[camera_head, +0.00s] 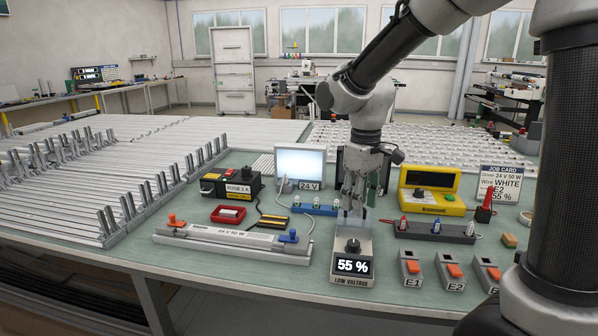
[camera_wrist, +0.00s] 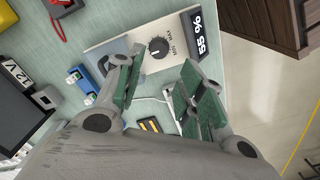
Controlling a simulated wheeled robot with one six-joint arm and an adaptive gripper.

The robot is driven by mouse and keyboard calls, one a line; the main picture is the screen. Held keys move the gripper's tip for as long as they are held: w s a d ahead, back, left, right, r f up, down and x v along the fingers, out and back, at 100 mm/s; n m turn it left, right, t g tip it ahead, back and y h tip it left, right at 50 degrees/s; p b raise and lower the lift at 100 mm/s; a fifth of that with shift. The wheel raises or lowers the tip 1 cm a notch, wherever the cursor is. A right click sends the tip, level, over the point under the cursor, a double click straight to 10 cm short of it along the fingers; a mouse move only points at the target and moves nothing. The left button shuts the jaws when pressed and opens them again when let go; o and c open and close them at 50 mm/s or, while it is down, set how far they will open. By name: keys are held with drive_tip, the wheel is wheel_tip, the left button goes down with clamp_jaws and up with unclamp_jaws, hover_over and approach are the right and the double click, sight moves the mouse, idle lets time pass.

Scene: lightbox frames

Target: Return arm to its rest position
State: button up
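My gripper (camera_head: 354,208) points down at the grey low-voltage dimmer box (camera_head: 351,262), which reads 55 %. In the wrist view my gripper (camera_wrist: 162,62) has its two fingers apart with nothing between the pads. The dimmer's black knob (camera_wrist: 158,48) shows just beyond the gap between the fingertips. The knob (camera_head: 353,245) is uncovered in the head view, below the fingertips. The exact clearance is hard to tell. My arm reaches forward and down over the bench.
A lit panel (camera_head: 300,163) marked 24 V stands left of my gripper, and a yellow case (camera_head: 431,190) stands to its right. A long fixture (camera_head: 233,242) lies left.

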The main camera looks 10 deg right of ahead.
drive_tip(key=s+d+r+m+t, duration=0.2)
drive_tip(key=s+d+r+m, duration=0.1)
drive_tip(key=s+d, duration=0.4)
drive_tip(key=s+d+r+m+t, duration=0.2)
drive_tip(key=s+d+r+m, duration=0.2)
drive_tip(key=s+d, duration=0.3)
drive_tip(key=s+r, duration=0.1)
drive_tip(key=s, duration=0.3)
drive_tip(key=shift+s+d, duration=0.25)
drive_tip(key=shift+d, duration=0.1)
drive_tip(key=shift+c, duration=0.5)
